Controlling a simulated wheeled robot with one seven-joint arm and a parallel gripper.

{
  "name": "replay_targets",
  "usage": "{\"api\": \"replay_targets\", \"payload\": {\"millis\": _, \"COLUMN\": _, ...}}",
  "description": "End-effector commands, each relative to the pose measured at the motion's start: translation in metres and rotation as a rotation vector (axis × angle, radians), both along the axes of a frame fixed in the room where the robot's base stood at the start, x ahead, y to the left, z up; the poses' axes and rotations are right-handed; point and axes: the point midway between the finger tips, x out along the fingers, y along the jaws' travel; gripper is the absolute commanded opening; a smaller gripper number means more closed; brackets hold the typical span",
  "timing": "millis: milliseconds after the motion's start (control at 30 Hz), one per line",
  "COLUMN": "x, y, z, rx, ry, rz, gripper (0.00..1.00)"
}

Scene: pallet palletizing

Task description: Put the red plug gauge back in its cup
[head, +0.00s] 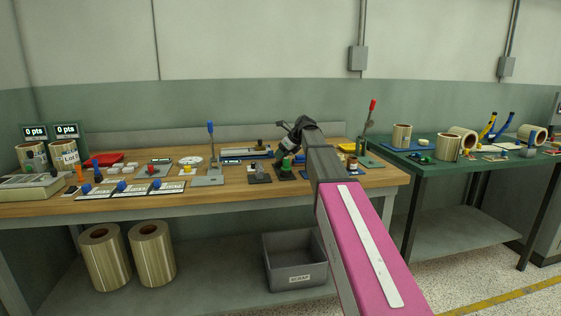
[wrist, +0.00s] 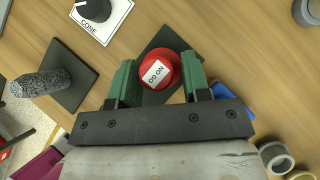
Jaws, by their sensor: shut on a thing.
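The red plug gauge (wrist: 158,72) shows end-on in the wrist view as a round red head with a white GO / NO label. My gripper (wrist: 160,85) has its green fingers on either side of it and is shut on it. A dark square plate (wrist: 166,40) shows behind the gauge. The gauge hides the plate's middle, so I cannot tell whether the cup is there or whether the gauge touches it. In the head view, my gripper (head: 287,148) is over the wooden bench, and the gauge is too small to make out.
A dark plate with a speckled grey post (wrist: 42,84) stands left in the wrist view, with a black knob on a white card (wrist: 104,14) above it. In the head view, a blue-knobbed lever (head: 210,150) stands left of my gripper; a scrap bin (head: 294,269) sits below.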

Motion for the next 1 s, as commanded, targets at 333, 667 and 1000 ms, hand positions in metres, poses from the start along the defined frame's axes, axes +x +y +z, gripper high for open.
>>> {"api": "replay_targets", "payload": {"millis": 333, "x": 0.0, "y": 0.0, "z": -0.0016, "rx": 0.0, "ry": 0.0, "rz": 0.0, "gripper": 0.21}}
{"api": "replay_targets", "payload": {"millis": 667, "x": 0.0, "y": 0.0, "z": -0.0026, "rx": 0.0, "ry": 0.0, "rz": 0.0, "gripper": 0.21}}
{"api": "replay_targets", "payload": {"millis": 1000, "x": 0.0, "y": 0.0, "z": -0.0043, "rx": 0.0, "ry": 0.0, "rz": 0.0, "gripper": 0.47}}
